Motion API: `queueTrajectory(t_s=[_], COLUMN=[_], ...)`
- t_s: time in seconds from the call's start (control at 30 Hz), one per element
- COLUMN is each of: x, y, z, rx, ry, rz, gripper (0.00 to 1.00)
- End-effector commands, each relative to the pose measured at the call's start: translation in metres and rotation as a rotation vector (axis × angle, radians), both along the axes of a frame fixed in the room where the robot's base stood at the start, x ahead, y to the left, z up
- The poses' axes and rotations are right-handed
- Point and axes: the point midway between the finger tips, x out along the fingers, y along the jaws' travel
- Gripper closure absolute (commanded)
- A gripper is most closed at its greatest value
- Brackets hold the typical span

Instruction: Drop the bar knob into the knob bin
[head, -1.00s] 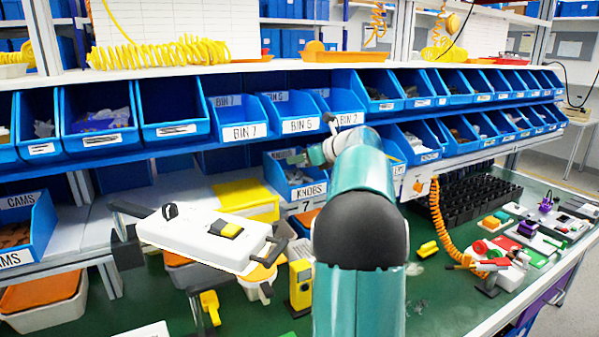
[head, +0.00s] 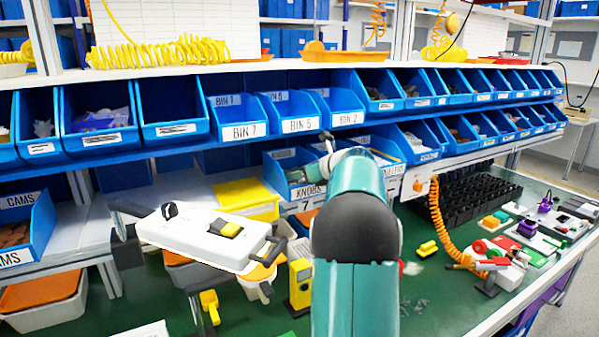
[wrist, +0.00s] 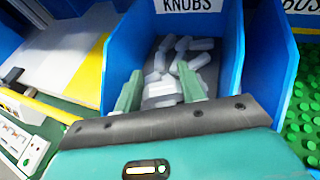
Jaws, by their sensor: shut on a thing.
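The knob bin (head: 308,191) is a blue open bin labelled KNOBS, on the lower shelf just behind my arm. In the wrist view its blue wall (wrist: 231,62) and label show, with several pale grey knobs lying inside. My gripper (wrist: 159,75) is over the open bin, its two green fingers pointing down into it. A pale grey bar knob (wrist: 160,93) shows between the fingers, which are shut on it. It looks much like the knobs below, so its exact outline is hard to tell. In the head view my fingers are mostly hidden by the arm and bin.
A white switch box (head: 205,237) with a black knob (head: 170,211) is held on a stand at the left. Labelled blue bins line the shelves above. A CAMS bin (head: 27,228) is at far left. The green bench carries scattered parts at right.

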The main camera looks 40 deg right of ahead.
Motion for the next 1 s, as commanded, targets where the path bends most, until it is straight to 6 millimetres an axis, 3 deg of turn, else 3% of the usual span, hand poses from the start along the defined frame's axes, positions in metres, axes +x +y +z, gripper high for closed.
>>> queueTrajectory(t_s=[0.23, 0.27, 0.33, 0.37, 0.67, 0.8, 1.0], x=[0.0, 0.0, 0.0, 0.0, 0.0, 0.0, -0.039], y=[0.0, 0.0, 0.0, 0.0, 0.0, 0.0, -0.004], z=[-0.006, -0.006, -0.006, -0.007, -0.007, 0.006, 0.023], rx=[0.002, 0.002, 0.003, 0.003, 0.006, 0.003, 0.001], ry=[0.002, 0.002, 0.003, 0.003, 0.006, 0.003, 0.001], rz=[0.0, 0.0, 0.0, 0.0, 0.0, 0.002, -0.004], gripper=[0.81, 0.54, 0.4, 0.39, 0.39, 0.39, 0.39])
